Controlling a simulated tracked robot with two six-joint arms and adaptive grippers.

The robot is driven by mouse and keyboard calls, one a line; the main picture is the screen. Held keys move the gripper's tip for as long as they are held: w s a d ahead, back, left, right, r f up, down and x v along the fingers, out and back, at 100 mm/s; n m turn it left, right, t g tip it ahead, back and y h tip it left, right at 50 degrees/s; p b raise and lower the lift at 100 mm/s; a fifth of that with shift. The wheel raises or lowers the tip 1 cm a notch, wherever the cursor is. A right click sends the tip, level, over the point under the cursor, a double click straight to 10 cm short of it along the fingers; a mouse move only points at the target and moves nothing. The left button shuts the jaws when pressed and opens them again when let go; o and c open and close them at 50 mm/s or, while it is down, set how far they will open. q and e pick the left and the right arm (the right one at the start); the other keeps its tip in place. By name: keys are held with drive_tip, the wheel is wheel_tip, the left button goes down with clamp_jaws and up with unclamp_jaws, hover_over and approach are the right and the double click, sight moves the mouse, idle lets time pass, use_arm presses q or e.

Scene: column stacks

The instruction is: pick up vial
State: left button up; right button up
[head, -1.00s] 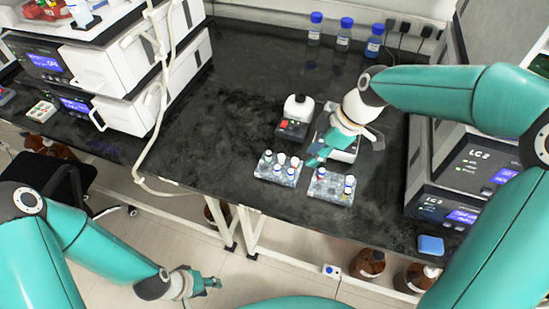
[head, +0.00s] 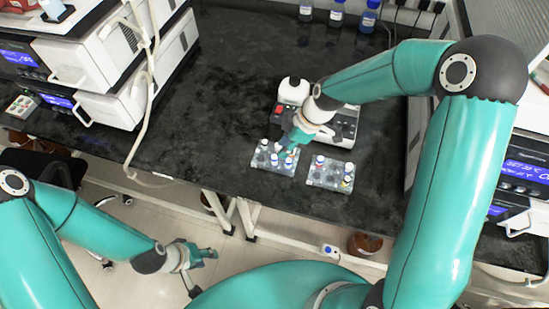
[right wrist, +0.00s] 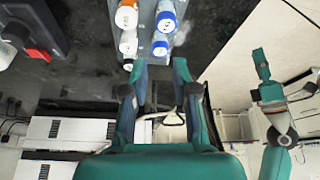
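Two clear racks of small capped vials stand on the black bench in the head view. The left rack (head: 270,167) holds vials with white, blue and red caps. The right rack (head: 328,182) holds several more. My right gripper (head: 292,143) is over the left rack, partly hiding it. In the right wrist view, its fingers (right wrist: 159,66) are apart with nothing between them. White-capped vials (right wrist: 127,17) and blue-capped vials (right wrist: 165,18) are just beyond the fingertips. My left gripper (head: 207,254) is empty, its fingers spread, low in front of the bench.
A small device with a white top (head: 294,91) stands behind the left rack, with a grey device beside it. White instruments (head: 125,65) line the left side. The bench's left middle is clear.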

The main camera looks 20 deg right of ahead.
sight(276, 157)
drive_tip(key=p+x, duration=0.1)
drive_tip(key=x, duration=0.4)
drive_tip(key=shift+p, duration=0.4)
drive_tip(key=shift+w+a+f, duration=0.1)
drive_tip(key=shift+a+f, duration=0.1)
drive_tip(key=shift+f, duration=0.25)
drive_tip(key=c, duration=0.5)
